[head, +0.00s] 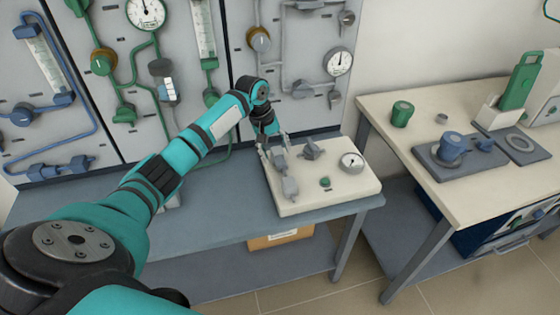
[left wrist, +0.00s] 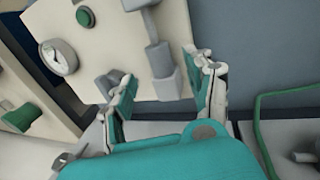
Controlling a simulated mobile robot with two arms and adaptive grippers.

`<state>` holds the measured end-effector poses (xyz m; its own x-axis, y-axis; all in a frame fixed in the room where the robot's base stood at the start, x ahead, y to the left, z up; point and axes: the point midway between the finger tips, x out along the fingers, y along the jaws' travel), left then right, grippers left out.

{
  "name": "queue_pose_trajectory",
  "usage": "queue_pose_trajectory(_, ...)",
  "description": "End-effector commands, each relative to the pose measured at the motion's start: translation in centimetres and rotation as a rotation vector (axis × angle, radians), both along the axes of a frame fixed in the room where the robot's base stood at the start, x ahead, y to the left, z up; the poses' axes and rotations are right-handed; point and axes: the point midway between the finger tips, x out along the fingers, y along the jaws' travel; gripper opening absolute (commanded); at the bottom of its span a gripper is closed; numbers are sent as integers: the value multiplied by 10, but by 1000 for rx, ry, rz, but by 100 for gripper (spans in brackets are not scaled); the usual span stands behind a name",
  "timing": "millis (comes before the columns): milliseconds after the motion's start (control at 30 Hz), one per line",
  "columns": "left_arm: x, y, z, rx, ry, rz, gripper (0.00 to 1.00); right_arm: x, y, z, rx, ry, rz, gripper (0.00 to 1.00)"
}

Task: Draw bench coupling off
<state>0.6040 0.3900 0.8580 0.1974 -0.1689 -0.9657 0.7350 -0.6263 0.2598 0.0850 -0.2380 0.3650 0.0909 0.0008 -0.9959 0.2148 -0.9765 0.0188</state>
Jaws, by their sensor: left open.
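A cream bench block (head: 325,195) lies on the blue-grey bench. On it a grey coupling (head: 290,188) sits in line with grey fittings near the block's left side. In the left wrist view the coupling line (left wrist: 160,57) runs down toward the space between my fingers. My left gripper (head: 274,146) is at the block's back left, at the far end of that line. Its two fingers stand apart in the left wrist view (left wrist: 165,92), with nothing clearly held between them. Whether either finger touches the fitting cannot be told. My right gripper is not in view.
The block also carries a grey valve handle (head: 311,149), a gauge (head: 351,161) and a green button (head: 325,183). Wall panels with pipes and gauges (head: 337,62) stand close behind. A cream table (head: 420,130) at right holds fittings. Bare bench (head: 225,215) lies left of the block.

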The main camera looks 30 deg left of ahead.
Motion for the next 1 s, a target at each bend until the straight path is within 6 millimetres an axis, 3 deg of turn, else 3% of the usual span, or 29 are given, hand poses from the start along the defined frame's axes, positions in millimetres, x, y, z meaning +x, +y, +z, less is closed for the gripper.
queue_pose_trajectory(100, 4, -4, -24, 0, 4, 0, 55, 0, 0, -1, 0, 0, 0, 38)
queue_pose_trajectory(300, 10, -9, -49, 0, 1, -1, 55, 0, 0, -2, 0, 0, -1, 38)
queue_pose_trajectory(700, 11, -9, -56, 2, 0, -1, 55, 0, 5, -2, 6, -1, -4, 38)
queue_pose_trajectory(1000, 11, -10, -56, 1, 1, -1, 17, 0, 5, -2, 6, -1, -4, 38)
